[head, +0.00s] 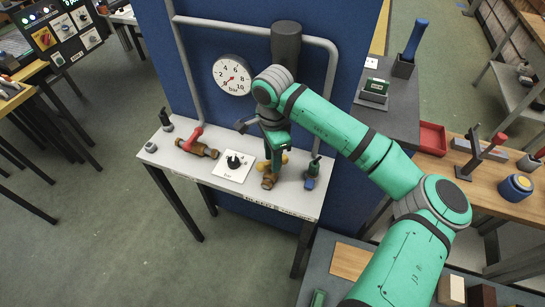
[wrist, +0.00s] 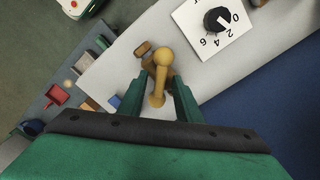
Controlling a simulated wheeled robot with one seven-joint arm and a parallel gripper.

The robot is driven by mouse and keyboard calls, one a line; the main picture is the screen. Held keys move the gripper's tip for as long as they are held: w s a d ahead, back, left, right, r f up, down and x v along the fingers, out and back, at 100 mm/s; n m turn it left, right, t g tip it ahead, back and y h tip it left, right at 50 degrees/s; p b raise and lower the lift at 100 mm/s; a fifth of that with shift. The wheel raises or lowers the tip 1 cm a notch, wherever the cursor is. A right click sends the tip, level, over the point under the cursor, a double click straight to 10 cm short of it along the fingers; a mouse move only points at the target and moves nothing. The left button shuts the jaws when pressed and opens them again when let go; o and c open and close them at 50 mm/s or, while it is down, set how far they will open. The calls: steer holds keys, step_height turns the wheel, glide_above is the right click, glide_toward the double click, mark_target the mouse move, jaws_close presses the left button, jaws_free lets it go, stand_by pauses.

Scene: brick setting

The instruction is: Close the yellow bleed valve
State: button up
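The yellow bleed valve handle (wrist: 161,75) is in the middle of the wrist view, with a brass-coloured part (wrist: 143,48) beside it. In the head view the yellow handle (head: 284,157) shows only partly behind my gripper, above a brass body (head: 269,181) on the white bench. My gripper (wrist: 160,101) is open, with one green finger on each side of the handle's near end. Gaps show between the fingers and the handle. In the head view my gripper (head: 275,150) points down over the valve; its fingertips are largely hidden there.
Behind are a pressure gauge (head: 231,75), grey pipes and a blue panel. A wooden-topped table (head: 480,185) is at right.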

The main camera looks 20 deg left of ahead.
jaws_close()
steer(key=shift+m, duration=0.3)
steer(key=m, duration=0.4)
steer(key=shift+d, duration=0.1)
steer(key=shift+m, duration=1.9)
jaws_free()
